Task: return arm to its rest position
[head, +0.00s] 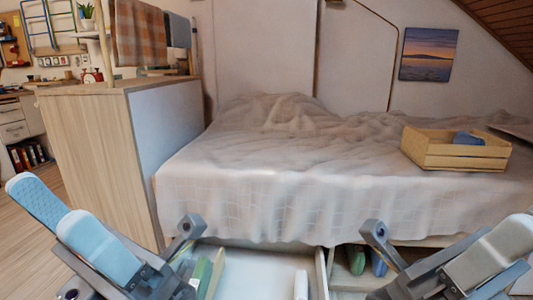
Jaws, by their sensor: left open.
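My left arm comes in from the lower left with light blue covers. Its gripper (182,252) is open and hangs over the left edge of the pulled-out drawer (253,266) under the bed. I see nothing held in it. My right arm comes in from the lower right. The grey end of its gripper (376,245) is in front of the bed's lower edge, but its jaws cannot be made out. Both arms are low, apart from each other, and hide parts of the drawer area.
Green items (207,274) and a white item (300,284) are in the drawer. A compartment to its right holds green and blue things (356,260). A wooden crate (455,158) stands on the bed (260,190). A wooden cabinet (95,150) stands left; floor beside it is clear.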

